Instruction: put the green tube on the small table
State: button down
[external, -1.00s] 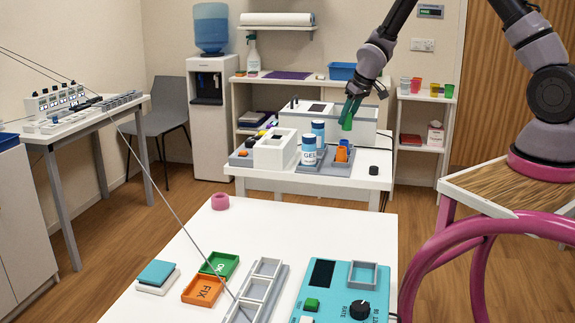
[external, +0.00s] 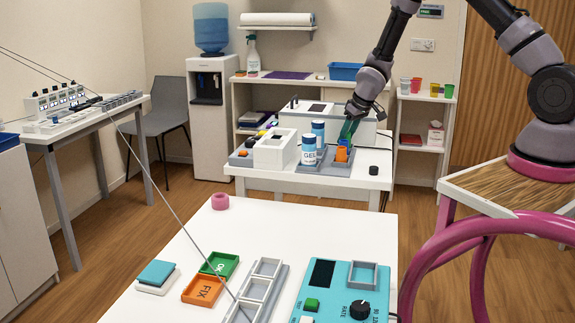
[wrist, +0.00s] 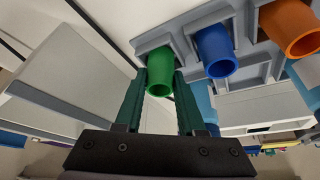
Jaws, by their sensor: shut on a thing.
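My gripper (external: 348,131) is at the back table, low over a grey rack (external: 316,170). Its dark green fingers are shut on the green tube (wrist: 158,68). In the wrist view the tube sits between the fingertips at a corner slot of the rack; I cannot tell whether it is fully seated. In the external view my fingers and the tube are hard to tell apart. The blue tube (wrist: 215,48) and the orange tube (wrist: 290,28) stand in neighbouring slots. The white table (external: 372,181) under the rack seems to be the small table.
Two blue-and-white bottles, one marked GEL (external: 309,152), stand left of my gripper. A white box (external: 275,152) is further left, and a larger white machine (external: 300,117) is behind. A small black object (external: 373,170) lies to the right. The front table (external: 175,243) has free room at left.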

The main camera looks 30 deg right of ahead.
jog(key=shift+f, duration=0.3)
jog(key=shift+c, duration=2.2)
grip_release()
